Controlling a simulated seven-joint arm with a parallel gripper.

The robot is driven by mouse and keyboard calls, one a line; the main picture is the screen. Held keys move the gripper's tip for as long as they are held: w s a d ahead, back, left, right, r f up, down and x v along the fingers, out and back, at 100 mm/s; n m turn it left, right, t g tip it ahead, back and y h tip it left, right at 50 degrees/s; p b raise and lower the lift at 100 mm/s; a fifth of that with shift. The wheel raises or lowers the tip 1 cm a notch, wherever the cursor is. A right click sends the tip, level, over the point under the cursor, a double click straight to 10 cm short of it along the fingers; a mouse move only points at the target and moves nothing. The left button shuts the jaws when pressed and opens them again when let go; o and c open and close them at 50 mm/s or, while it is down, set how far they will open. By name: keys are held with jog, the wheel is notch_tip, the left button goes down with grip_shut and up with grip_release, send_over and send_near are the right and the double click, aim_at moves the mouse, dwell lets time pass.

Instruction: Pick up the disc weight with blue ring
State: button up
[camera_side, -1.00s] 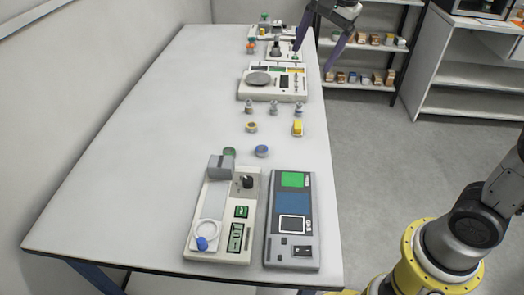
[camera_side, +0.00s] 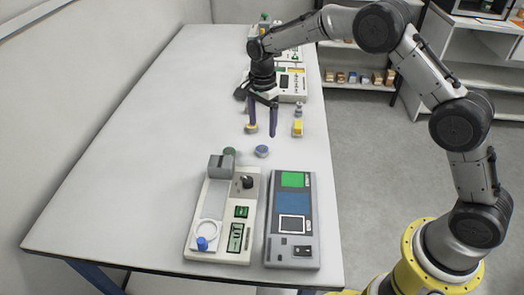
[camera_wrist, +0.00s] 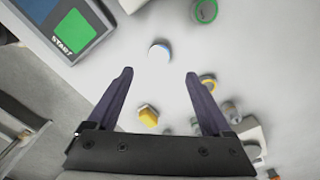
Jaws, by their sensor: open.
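The disc weight with the blue ring (camera_side: 261,151) lies flat on the white table, near the far ends of the two devices. In the wrist view this blue-ringed disc (camera_wrist: 160,52) shows a pale top, just beyond the gap between my fingertips. My gripper (camera_side: 262,133) points down with its two dark purple fingers apart and nothing between them. In the wrist view my gripper (camera_wrist: 159,73) is open, with a finger on each side of the disc's line. I cannot tell its exact height above the table.
A green-ringed disc (camera_side: 229,152) is left of the blue one. A yellow-ringed disc (camera_side: 251,128) and a yellow block (camera_side: 297,128) lie beyond it. A white device (camera_side: 212,205) and a grey device with green and blue panels (camera_side: 292,235) stand nearer. The left table is clear.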

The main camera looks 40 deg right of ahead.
aim_at(262, 148)
jog(key=shift+a+f, duration=0.1)
jog(key=shift+f, duration=4.25)
grip_shut()
